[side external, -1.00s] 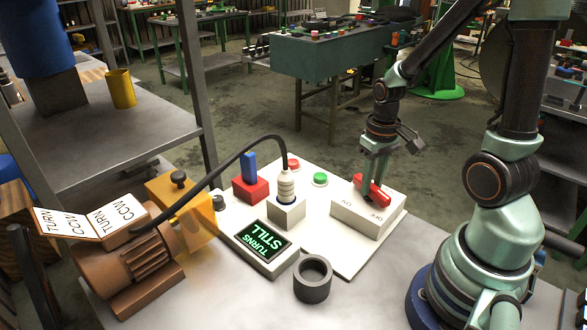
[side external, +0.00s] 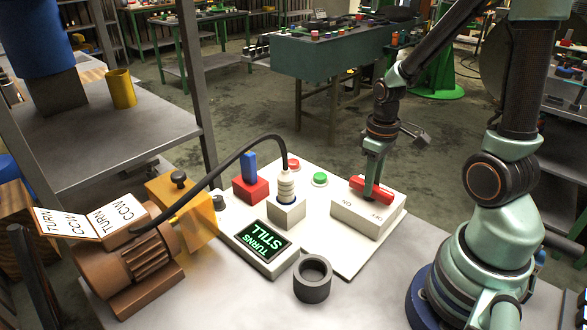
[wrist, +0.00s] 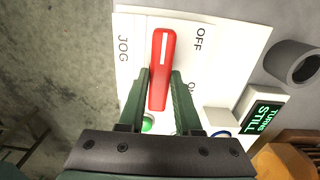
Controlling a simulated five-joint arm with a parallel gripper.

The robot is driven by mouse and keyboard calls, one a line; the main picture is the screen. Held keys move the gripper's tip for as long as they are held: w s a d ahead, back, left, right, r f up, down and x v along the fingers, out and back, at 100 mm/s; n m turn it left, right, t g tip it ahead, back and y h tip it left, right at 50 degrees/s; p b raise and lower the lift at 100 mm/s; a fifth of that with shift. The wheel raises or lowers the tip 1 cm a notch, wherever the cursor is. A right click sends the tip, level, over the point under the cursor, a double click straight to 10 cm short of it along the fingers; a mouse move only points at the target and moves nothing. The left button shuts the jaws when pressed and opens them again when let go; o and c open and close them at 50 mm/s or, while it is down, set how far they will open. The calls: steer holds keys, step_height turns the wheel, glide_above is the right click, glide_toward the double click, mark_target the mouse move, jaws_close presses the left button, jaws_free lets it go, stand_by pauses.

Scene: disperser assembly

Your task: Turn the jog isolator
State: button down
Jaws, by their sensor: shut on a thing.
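The isolator is a white box (side external: 366,222) with a red bar handle (side external: 356,184) on top. ON is lower right, partly hidden by a finger. My gripper (side external: 373,192) points down onto the box and is shut on the handle's middle. Its two green fingers (wrist: 160,78) flank the handle in the wrist view.
Left of the isolator, the white panel carries a green button (side external: 320,179), a red button (side external: 293,164), a blue lever on a red block (side external: 250,172), a cable plug (side external: 286,187) and a display reading "TURNS STILL" (side external: 263,243). A dark ring (side external: 312,279) stands in front. A brown motor (side external: 133,262) is far left.

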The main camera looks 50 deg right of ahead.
steer(key=c, duration=0.6)
jaws_free()
steer(key=shift+r, duration=0.1)
step_height(320, 180, up, 12)
steer(key=w+a+r+t, duration=0.1)
steer(key=a+r+t, duration=0.1)
steer(key=a, duration=0.3)
steer(key=w+a+r+t, duration=0.1)
steer(key=a+r+t, duration=0.1)
steer(key=a, duration=0.4)
steer(key=shift+w+a+r+t, duration=0.25)
steer(key=shift+r+t, duration=0.15)
steer(key=shift+t, duration=0.4)
